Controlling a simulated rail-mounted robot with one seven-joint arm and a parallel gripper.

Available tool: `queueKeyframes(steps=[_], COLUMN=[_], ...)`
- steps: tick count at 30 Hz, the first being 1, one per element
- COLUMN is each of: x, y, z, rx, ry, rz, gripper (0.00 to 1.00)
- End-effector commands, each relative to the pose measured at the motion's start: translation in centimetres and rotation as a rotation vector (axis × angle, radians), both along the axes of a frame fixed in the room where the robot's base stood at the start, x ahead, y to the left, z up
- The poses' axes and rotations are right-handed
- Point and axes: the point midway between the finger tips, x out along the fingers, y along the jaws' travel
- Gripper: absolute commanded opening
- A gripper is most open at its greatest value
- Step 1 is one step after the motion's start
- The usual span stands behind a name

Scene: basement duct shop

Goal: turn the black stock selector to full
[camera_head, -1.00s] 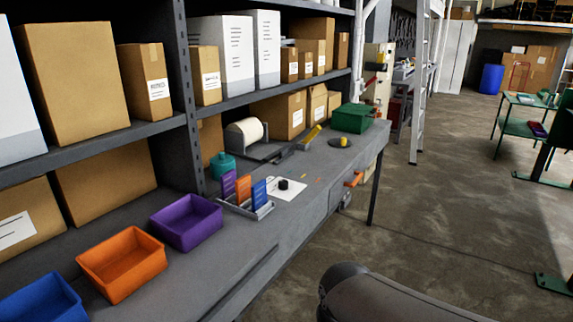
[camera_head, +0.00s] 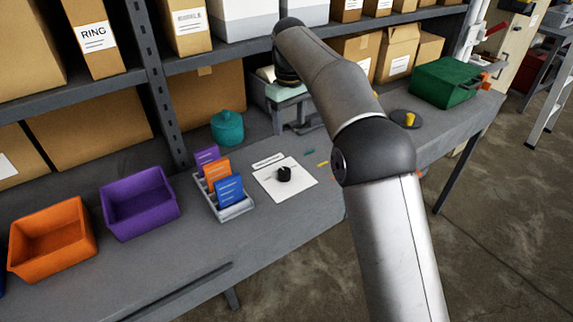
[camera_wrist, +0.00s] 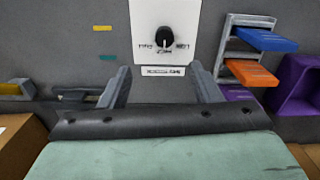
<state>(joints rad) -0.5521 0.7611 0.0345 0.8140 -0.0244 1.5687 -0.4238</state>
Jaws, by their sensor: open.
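The black stock selector (camera_head: 284,173) is a small round knob on a white plate (camera_head: 301,187) lying on the grey bench. In the head view my arm reaches over the bench, and the fingers cannot be made out clearly.
A card rack (camera_head: 236,209) with purple, orange and blue cards stands left of the plate. A green box (camera_head: 442,83) is at the right. Shelves with cartons rise behind.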

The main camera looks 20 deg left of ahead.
Motion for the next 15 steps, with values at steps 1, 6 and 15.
queueKeyframes(steps=[1,6,15], x=[0.1,0.1,0.1], y=[0.8,1.4,1.3], z=[-0.1,-1.3,-7.1], rx=[0.0,0.0,-0.001], ry=[0.0,0.001,0.003], rz=[0.016,0.031,0.029], gripper=[0.58,0.58,0.58])
